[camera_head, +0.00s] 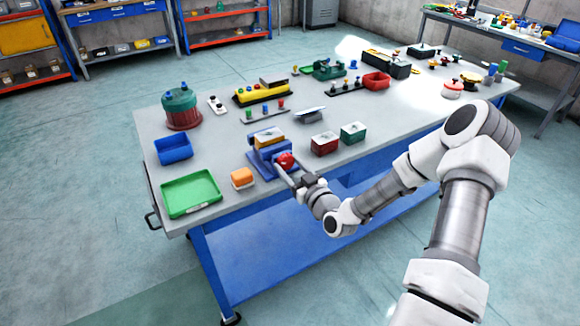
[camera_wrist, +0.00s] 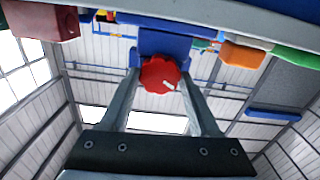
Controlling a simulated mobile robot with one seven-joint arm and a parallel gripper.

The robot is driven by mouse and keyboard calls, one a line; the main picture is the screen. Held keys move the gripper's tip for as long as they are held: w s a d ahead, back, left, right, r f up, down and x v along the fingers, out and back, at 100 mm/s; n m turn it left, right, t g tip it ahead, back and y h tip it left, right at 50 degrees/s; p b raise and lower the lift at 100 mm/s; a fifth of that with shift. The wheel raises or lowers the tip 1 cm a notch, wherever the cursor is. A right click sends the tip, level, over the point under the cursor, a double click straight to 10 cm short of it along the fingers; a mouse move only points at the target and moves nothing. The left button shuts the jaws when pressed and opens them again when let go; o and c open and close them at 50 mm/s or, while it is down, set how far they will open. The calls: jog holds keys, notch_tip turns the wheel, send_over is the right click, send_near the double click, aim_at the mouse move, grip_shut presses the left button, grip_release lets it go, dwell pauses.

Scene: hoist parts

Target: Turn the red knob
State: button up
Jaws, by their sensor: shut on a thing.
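The red knob (camera_head: 286,160) sits on the front of a blue fixture (camera_head: 262,158) near the table's front edge. The fixture carries an orange and grey block (camera_head: 268,138) on top. My gripper (camera_head: 282,169) reaches the knob from the front, with its fingers on either side of it. In the wrist view the lobed red knob (camera_wrist: 159,75) lies between the two fingertips (camera_wrist: 160,76), and a small pale mark shows on its face, low and right of its middle. The gripper is shut on the knob. The fixture's blue body (camera_wrist: 165,42) shows behind it.
An orange block (camera_head: 242,178), a green tray (camera_head: 191,193) and a blue bin (camera_head: 173,149) lie left of the fixture. A red box (camera_head: 324,144) and a green box (camera_head: 353,132) stand to its right. Bare tabletop shows between them.

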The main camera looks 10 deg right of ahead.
jog(key=c, duration=0.4)
jog(key=shift+c, duration=0.2)
jog(key=shift+m, duration=0.3)
jog(key=m+b, duration=0.1)
jog(key=m, duration=0.2)
jog(key=shift+f+m+b, duration=0.1)
jog(key=shift+m+b, duration=0.2)
jog(key=shift+b, duration=0.1)
jog(key=m, duration=0.3)
jog(key=shift+m+b, duration=0.4)
jog(key=m, duration=0.8)
jog(key=shift+m, duration=0.4)
